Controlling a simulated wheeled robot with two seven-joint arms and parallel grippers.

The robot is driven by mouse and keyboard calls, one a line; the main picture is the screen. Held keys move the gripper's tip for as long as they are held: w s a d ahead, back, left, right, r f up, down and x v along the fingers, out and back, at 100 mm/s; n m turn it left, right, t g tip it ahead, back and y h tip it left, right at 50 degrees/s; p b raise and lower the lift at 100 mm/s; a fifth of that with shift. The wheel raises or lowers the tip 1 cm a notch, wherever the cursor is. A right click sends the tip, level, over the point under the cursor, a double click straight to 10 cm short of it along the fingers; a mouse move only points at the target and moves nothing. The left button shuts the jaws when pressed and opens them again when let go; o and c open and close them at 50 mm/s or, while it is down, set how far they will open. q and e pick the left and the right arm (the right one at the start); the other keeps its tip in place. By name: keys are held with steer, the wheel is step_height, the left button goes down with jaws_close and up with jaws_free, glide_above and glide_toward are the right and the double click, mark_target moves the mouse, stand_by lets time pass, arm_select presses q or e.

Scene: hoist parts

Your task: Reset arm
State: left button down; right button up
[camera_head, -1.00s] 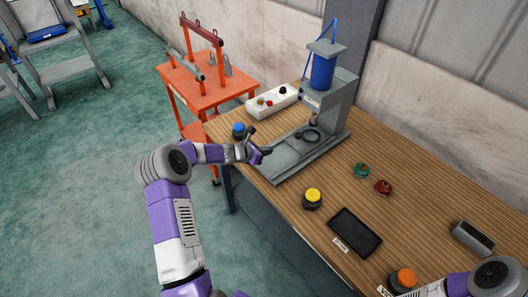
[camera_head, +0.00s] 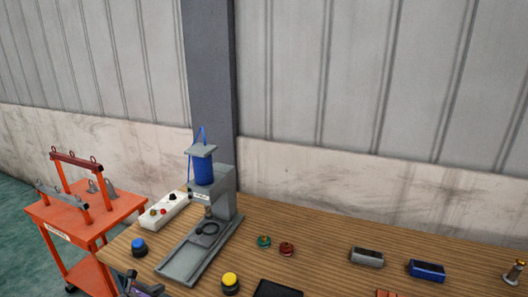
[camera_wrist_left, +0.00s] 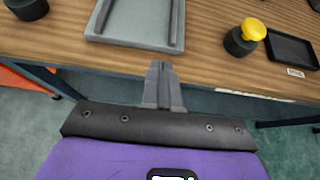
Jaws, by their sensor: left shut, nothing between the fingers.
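My left gripper (camera_wrist_left: 161,68) is shut and empty in the left wrist view. Its fingertips point towards the front edge of the wooden table (camera_wrist_left: 120,58), near the grey base plate (camera_wrist_left: 134,43) of the press. In the head view only a small part of my left gripper (camera_head: 132,284) shows at the bottom edge, in front of the table and left of the press base. My right gripper is out of view.
The grey press (camera_head: 222,200) carries a blue cylinder (camera_head: 204,170). A blue-topped button (camera_head: 139,247), yellow-topped button (camera_head: 230,283), white control box (camera_head: 166,209), and green and red knobs (camera_head: 264,242) surround it. An orange cart (camera_head: 78,222) stands left. Grey and blue boxes (camera_head: 427,270) lie right.

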arm_select(q)
steer(key=s+d+f+m+g, duration=0.8)
steer(key=s+d+f+m, duration=0.75)
steer(key=s+d, duration=0.3)
steer(key=s+d+f+m+g, duration=0.1)
steer(key=s+d+m, duration=0.3)
steer(key=s+m, duration=0.2)
steer(key=s+d+f+m+g, duration=0.1)
steer(key=s+d+m, duration=0.3)
steer(key=s+m, duration=0.3)
steer(key=s, duration=0.3)
steer(key=shift+f+g, duration=0.25)
steer(key=shift+g, duration=0.05)
steer(key=shift+d+m, duration=0.1)
steer(key=shift+m, duration=0.15)
